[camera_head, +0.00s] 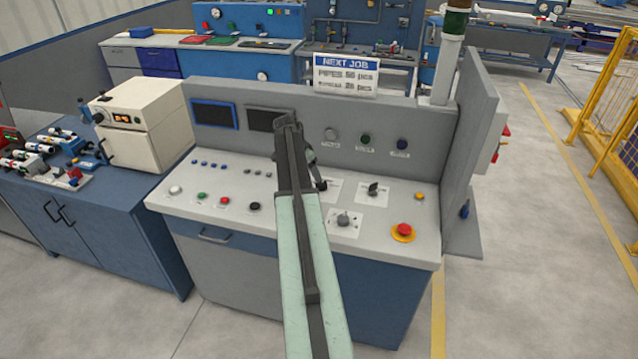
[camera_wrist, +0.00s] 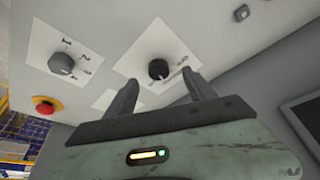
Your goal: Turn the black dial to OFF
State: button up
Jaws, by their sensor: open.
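The black dial (camera_wrist: 158,69) shows in the wrist view on a white label plate (camera_wrist: 135,62) on the grey console. It appears just beyond and between the two fingertips of my gripper (camera_wrist: 162,80). The fingers are apart with nothing between them; contact with the dial is not evident. The lettering beside the dial is too small to read, so its setting cannot be told. In the head view, my arm covers much of this area, and a dark piece (camera_head: 321,185) beside it seems to be this dial.
A grey dial (camera_head: 343,219) sits nearer the front, also in the wrist view (camera_wrist: 62,63). Another black knob (camera_head: 373,189) is to the right. A red stop button (camera_head: 403,231) is at front right. Coloured buttons (camera_head: 201,197) lie left. An upright panel (camera_head: 340,135) stands behind.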

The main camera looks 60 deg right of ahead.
aim_at(322, 183)
jog(key=shift+s+d+f+m+b, duration=0.15)
jog(key=shift+s+d+f+b, duration=0.15)
jog(key=shift+d, duration=0.2)
jog(key=shift+s+d+f+m+b, duration=0.15)
jog(key=shift+s+d+b, duration=0.05)
jog(key=shift+s+d, duration=0.25)
jog(key=b+x, duration=0.6)
jog(key=x, duration=0.1)
jog(key=shift+r, duration=0.15)
